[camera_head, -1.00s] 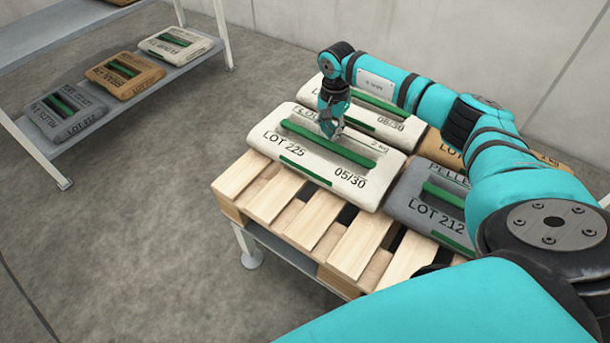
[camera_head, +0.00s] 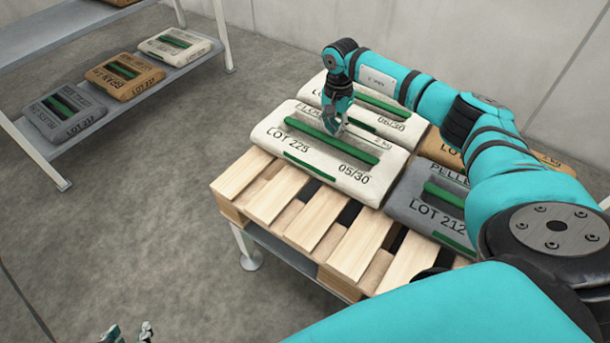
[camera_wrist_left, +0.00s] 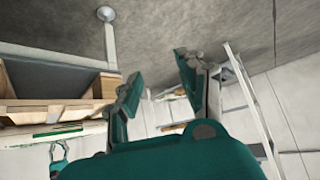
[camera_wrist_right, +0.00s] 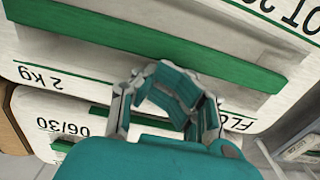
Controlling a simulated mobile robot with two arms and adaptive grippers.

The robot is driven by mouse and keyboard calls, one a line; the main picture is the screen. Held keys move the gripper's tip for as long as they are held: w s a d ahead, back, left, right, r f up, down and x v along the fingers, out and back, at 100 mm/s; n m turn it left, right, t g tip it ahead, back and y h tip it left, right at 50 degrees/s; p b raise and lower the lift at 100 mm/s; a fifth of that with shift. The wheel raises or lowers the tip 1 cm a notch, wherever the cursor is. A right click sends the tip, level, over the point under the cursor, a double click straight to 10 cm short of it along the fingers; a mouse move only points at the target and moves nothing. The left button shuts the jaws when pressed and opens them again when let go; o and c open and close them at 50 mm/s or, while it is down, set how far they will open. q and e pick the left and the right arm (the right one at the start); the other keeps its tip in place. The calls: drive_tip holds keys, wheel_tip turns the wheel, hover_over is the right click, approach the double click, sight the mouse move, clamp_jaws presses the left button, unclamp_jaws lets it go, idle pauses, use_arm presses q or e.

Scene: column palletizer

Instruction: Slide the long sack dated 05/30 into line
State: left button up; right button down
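The long white sack dated 05/30 (camera_head: 310,170) lies at the front left of the pallet (camera_head: 255,190), a green bar handle along its top. It fills the top of the right wrist view (camera_wrist_right: 60,60). My right gripper (camera_head: 339,128) points down over the sack's far side, beside the handle, not around it. In the right wrist view its fingers (camera_wrist_right: 170,78) look drawn together with nothing between them; contact with the sack cannot be told. My left gripper (camera_head: 127,332) is at the bottom edge, away from the pallet; in the left wrist view its fingers (camera_wrist_left: 158,78) are apart and empty.
A white sack dated 06/30 (camera_head: 392,124) lies just behind. A grey LOT 212 sack (camera_head: 425,212) is at the right, with a brown sack (camera_head: 440,150) beyond it. A shelf (camera_head: 150,97) with several smaller sacks stands at the left. The floor between is clear.

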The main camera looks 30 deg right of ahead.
use_arm(q)
drive_tip(key=shift+s+a+f+g+p, duration=0.2)
drive_tip(key=shift+s+f+g, duration=0.2)
drive_tip(key=shift+s, duration=0.25)
drive_tip(key=shift+s+a+f+g+p, duration=0.15)
drive_tip(key=shift+s+a+f+g, duration=0.2)
drive_tip(key=shift+s, duration=0.3)
use_arm(e)
drive_tip(key=shift+s+a+f, duration=0.2)
drive_tip(key=shift+s+a, duration=0.05)
drive_tip(key=shift+a, duration=0.15)
use_arm(q)
drive_tip(key=shift+s+d+r, duration=0.1)
use_arm(e)
drive_tip(key=shift+r, duration=0.1)
